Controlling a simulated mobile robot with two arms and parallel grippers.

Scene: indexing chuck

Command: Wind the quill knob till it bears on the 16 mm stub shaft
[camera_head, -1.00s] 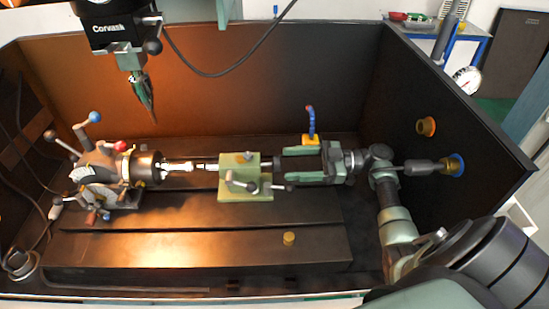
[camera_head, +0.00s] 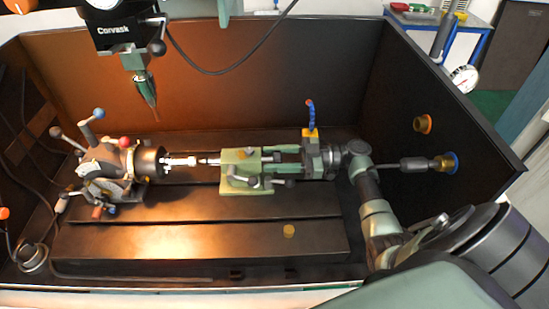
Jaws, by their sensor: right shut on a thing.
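The indexing chuck (camera_head: 138,162) sits at the left of the bed and holds the bright stub shaft (camera_head: 180,161), which points right. Facing it is the green tailstock (camera_head: 247,182), with its pale quill tip (camera_head: 207,159) reaching left towards the shaft's end. I cannot tell at this size whether the tip touches the shaft. My right gripper (camera_head: 273,160) is at the tailstock's right end, its fingers reaching left. It is shut on the quill knob there, which the fingers mostly hide. My left gripper is out of view.
The machine head (camera_head: 124,32) with its pointed tool (camera_head: 146,88) hangs above, behind the chuck. A blue hose on a yellow block (camera_head: 310,132) stands close behind my right gripper. Dark enclosure walls surround the bed.

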